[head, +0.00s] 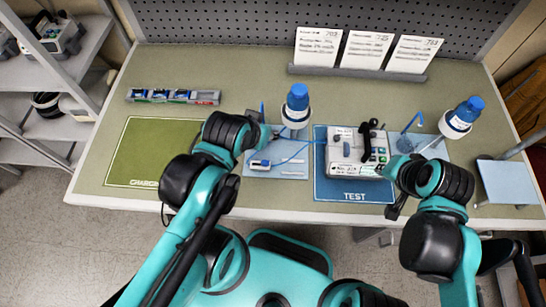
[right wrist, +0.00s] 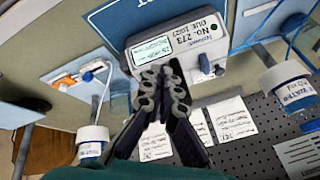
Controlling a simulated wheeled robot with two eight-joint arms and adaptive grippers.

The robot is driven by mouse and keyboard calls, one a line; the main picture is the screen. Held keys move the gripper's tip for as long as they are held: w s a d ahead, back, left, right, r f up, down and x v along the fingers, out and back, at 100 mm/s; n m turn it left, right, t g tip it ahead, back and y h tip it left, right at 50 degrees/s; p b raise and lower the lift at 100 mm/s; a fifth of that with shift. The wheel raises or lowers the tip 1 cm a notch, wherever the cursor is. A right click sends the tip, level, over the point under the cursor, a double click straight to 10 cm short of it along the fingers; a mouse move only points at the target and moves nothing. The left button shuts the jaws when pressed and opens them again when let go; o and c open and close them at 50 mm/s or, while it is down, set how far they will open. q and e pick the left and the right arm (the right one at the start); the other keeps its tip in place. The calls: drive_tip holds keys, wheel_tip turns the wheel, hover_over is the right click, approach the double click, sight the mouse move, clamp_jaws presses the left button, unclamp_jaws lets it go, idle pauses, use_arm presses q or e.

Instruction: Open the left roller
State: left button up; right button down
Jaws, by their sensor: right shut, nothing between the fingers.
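A white and blue roller clamp (head: 259,164) lies on the light-blue left mat (head: 290,172), with a blue line running to its right. A bottle with a blue cap (head: 297,97) stands behind it. The forearm of my left arm ends just left of that bottle, and its gripper (head: 267,133) shows too little to tell its jaws. My right gripper (head: 384,170) is at the right side of the white pump (head: 345,165).
The pump stands on the dark-blue TEST mat (head: 350,191). A second blue-capped bottle (head: 461,117) stands at the right. A grey tray (head: 207,98) with several small items lies at the back left. The green marked area (head: 140,155) is clear. White cards (head: 367,50) stand at the back.

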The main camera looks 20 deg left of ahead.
sight(267, 162)
drive_tip(key=a+m+g+y+p, duration=0.1)
drive_tip(key=a+m+g+y, duration=0.5)
drive_tip(key=a+m, duration=0.5)
drive_tip(key=a+g, duration=0.2)
drive_tip(key=a, duration=0.5)
drive_tip(key=shift+w+r+y, duration=0.25)
drive_tip(key=shift+w+y, duration=0.15)
drive_tip(key=b+x, duration=0.4)
drive_tip(key=x, duration=1)
drive_tip(key=shift+s, duration=0.2)
